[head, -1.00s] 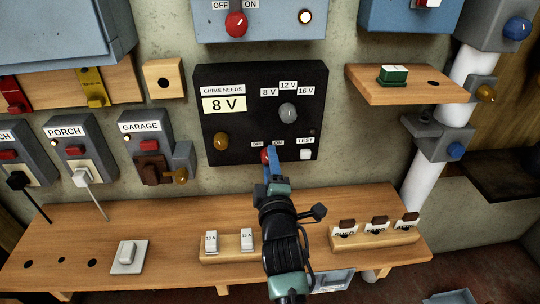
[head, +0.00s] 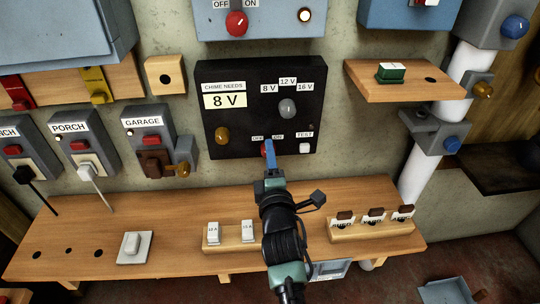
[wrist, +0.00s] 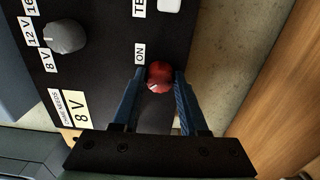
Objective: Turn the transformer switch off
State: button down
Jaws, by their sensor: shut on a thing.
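The transformer is a black panel (head: 245,137) on the wall, with a "CHIME NEEDS 8 V" label. Its switch is a red knob (head: 264,150) low on the panel, between the OFF and ON labels, and mostly hidden behind my fingers in the head view. My gripper (head: 269,148) is at the panel. In the wrist view my gripper (wrist: 159,75) has one blue finger on each side of the red knob (wrist: 160,76), shut on it. A small pale mark shows on the knob's lower left edge there. The ON label is clear; a finger hides OFF.
A grey voltage dial (head: 287,108), an amber lamp (head: 222,135) and a white TEST button (head: 305,148) share the panel. Below is a wooden bench (head: 180,220) with fuse holders. A shelf (head: 410,90) juts out at the right.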

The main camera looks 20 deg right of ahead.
jog(key=shift+c, duration=2.2)
grip_release()
jog(key=shift+s, duration=0.1)
jog(key=b+v, duration=0.4)
jog(key=v, duration=0.8)
jog(key=shift+s+a, duration=0.2)
jog(key=shift+s, duration=0.2)
jog(key=shift+r, duration=0.15)
